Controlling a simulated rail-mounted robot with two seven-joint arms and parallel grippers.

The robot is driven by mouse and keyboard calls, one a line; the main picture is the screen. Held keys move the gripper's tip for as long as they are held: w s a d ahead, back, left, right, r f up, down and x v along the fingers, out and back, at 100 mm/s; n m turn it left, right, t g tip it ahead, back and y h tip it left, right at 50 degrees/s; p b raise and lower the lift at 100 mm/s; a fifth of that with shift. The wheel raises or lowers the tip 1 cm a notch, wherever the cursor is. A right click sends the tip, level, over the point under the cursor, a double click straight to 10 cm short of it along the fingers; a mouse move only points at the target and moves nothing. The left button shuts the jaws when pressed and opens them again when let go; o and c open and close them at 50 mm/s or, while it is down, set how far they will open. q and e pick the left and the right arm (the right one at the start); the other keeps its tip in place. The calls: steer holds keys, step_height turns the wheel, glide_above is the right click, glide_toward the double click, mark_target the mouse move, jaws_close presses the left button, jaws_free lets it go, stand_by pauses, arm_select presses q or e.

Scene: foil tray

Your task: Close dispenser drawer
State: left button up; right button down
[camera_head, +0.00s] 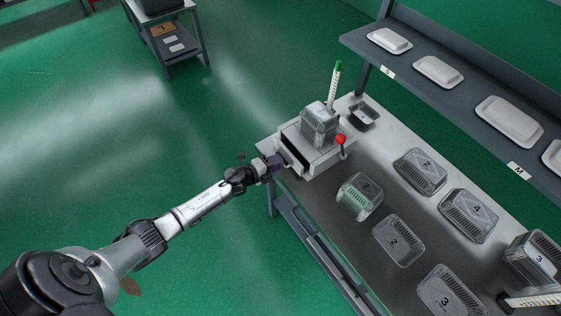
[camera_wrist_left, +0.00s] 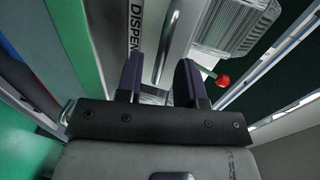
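My left gripper (camera_head: 274,163) is at the drawer's front. In the left wrist view, my left gripper (camera_wrist_left: 160,82) has its two dark fingers apart, facing the pale front with the "DISPEN" label (camera_wrist_left: 135,28). A pale bar (camera_wrist_left: 176,35) lies ahead of the fingers; I cannot tell whether they touch it.
Several numbered clear trays (camera_head: 420,172) cover the table to the right. A shelf (camera_head: 440,95) with white trays runs along the back.

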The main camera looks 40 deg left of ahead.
arm_select(q)
steer(key=shift+x, duration=1.1)
steer(key=shift+c, duration=0.3)
jaws_close()
steer(key=shift+a, duration=0.1)
